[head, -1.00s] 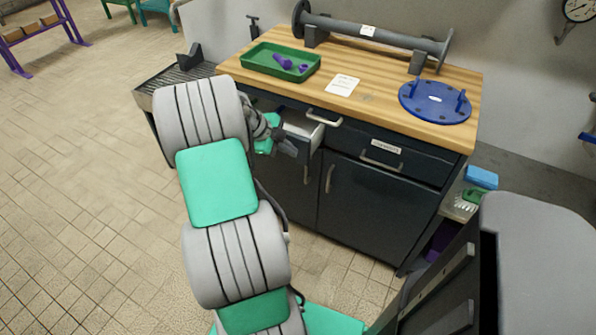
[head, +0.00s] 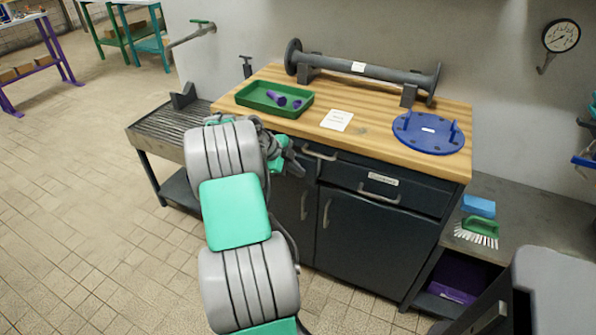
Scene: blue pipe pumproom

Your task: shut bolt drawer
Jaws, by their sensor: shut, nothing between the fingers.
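The dark cabinet (head: 375,232) stands under a wooden worktop. The drawer at its upper left is mostly behind my arm and gripper. No pale drawer interior shows there, and it looks shut or nearly shut; a small gap cannot be ruled out. A drawer with a pale label (head: 383,179) to its right is shut; I cannot read the label. My gripper (head: 298,170) is shut and empty, at the upper left of the cabinet front. Whether its fingertips touch the drawer front is unclear.
On the worktop (head: 365,130) are a green tray (head: 250,103) with purple parts, a grey pipe (head: 375,70), a white card (head: 337,120) and a blue flange (head: 428,132). A slatted bench (head: 165,135) stands left. A brush (head: 477,233) lies right. The left floor is clear.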

